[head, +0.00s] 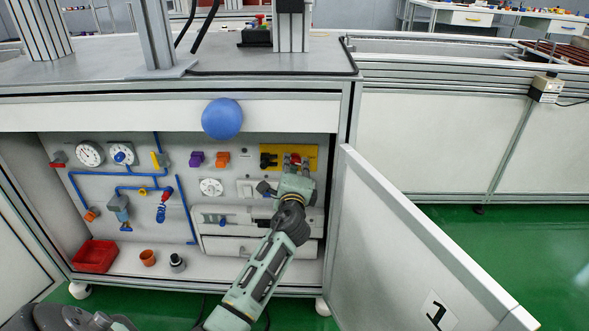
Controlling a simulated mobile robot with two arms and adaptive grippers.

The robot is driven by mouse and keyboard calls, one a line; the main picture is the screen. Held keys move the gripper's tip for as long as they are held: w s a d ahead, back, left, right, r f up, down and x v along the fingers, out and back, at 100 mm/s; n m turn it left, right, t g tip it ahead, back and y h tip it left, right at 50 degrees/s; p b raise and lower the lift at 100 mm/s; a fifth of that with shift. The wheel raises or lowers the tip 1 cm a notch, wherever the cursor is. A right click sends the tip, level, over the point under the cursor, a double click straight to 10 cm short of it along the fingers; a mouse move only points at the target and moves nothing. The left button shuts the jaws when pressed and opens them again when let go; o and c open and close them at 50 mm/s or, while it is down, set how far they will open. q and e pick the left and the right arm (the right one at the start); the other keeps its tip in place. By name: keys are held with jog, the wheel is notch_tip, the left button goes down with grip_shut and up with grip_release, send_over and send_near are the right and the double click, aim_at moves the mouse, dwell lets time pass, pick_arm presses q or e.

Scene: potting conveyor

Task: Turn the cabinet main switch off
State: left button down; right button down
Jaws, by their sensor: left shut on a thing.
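The cabinet main switch is a red knob (295,158) on a yellow plate (311,151) at the upper right of the cabinet's back panel. My left gripper (296,163) reaches into the open cabinet and is shut on the red knob, with a finger on each side of it. The gripper covers most of the knob, so its turn position cannot be read. A black part (267,160) sits on the same plate, left of the gripper. My right gripper is not in view.
The open cabinet door (415,240), marked 1, stands to the right of my arm. A blue ball-like knob (222,118) is on the cabinet's top front edge. Gauges (90,153), blue pipes and valves fill the left panel. A red bin (94,256) stands on the cabinet floor.

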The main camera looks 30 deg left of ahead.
pick_arm(q)
jog(key=shift+n+b, duration=0.35)
jog(key=shift+n, duration=0.95)
jog(key=shift+a+n, duration=0.1)
jog(key=shift+n, duration=0.2)
jog(key=c, duration=1.8)
grip_release()
jog(key=shift+o, duration=0.2)
jog(key=v, duration=1.2)
jog(key=shift+f, duration=0.1)
